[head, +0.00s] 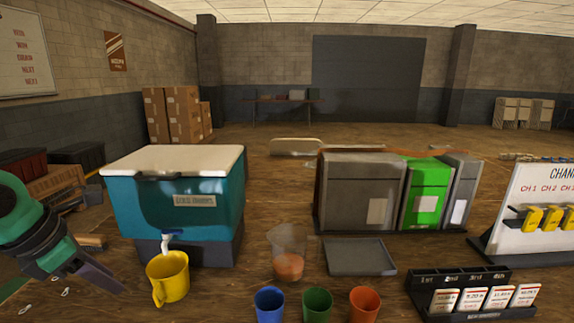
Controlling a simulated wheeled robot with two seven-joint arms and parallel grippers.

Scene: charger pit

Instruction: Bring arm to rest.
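My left arm comes in at the left edge, green and dark grey. Its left gripper (102,279) points down and right over the left part of the table, left of the yellow jug. Nothing shows held in its dark fingers, and their gap cannot be made out from this angle. My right arm and gripper are not in view.
A teal cooler (128,205) with a white lid stands behind a yellow jug (172,283) under its tap. A clear cup (288,262), a grey tray (358,257), blue (269,305), green (317,305) and orange (364,304) cups and a card rack (462,277) stand rightward.

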